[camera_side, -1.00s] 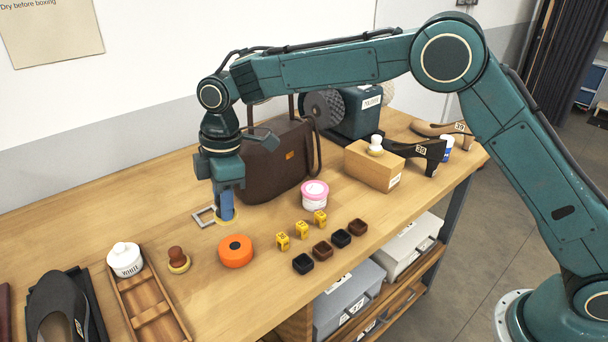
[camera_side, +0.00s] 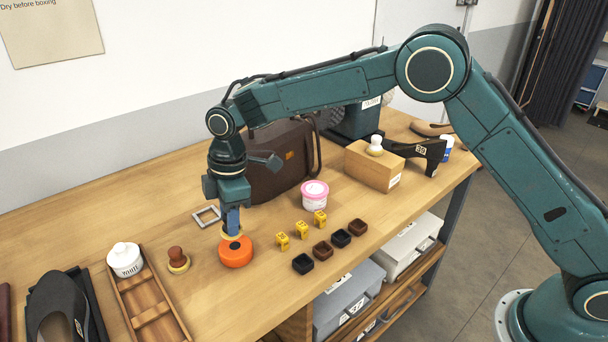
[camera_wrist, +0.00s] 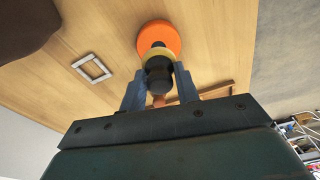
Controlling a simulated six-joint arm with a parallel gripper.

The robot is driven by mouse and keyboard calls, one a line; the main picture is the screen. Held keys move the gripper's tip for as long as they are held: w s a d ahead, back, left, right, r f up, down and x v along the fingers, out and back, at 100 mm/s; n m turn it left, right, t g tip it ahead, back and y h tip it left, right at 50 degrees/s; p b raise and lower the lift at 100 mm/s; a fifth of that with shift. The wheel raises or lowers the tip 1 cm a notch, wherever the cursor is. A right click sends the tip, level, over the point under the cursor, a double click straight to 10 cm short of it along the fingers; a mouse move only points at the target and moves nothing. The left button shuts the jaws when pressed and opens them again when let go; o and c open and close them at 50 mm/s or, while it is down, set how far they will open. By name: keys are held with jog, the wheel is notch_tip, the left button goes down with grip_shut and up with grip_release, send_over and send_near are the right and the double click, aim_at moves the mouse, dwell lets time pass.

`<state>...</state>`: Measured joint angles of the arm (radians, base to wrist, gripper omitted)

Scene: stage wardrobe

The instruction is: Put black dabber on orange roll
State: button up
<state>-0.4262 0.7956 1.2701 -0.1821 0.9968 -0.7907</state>
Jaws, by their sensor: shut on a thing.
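The black dabber (camera_wrist: 157,76) has a dark knob and a pale yellow round pad. My gripper (camera_wrist: 160,92) is shut on its knob, with a blue finger on each side. In the side view, my gripper (camera_side: 232,222) points down at the back part of the orange roll (camera_side: 236,257), and the fingers hide most of the dabber. The orange roll (camera_wrist: 160,32) has a dark centre and lies flat on the table. I cannot tell whether pad and roll touch.
A brown dabber (camera_side: 177,259) and a wooden tray (camera_side: 152,304) stand left of the roll. Yellow numbered blocks (camera_side: 282,241) and small dark trays (camera_side: 303,264) lie to its right. A grey square frame (camera_side: 206,216) and a brown bag (camera_side: 278,165) are behind.

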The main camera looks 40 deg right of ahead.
jog(key=shift+f, duration=1.8)
jog(key=shift+f, duration=0.15)
jog(key=o, duration=0.9)
jog(key=shift+o, duration=0.2)
notch_tip(320, 180, up, 12)
jog(key=d, duration=0.1)
jog(key=shift+s+d, duration=0.15)
jog(key=shift+d, duration=0.1)
jog(key=shift+r, duration=0.2)
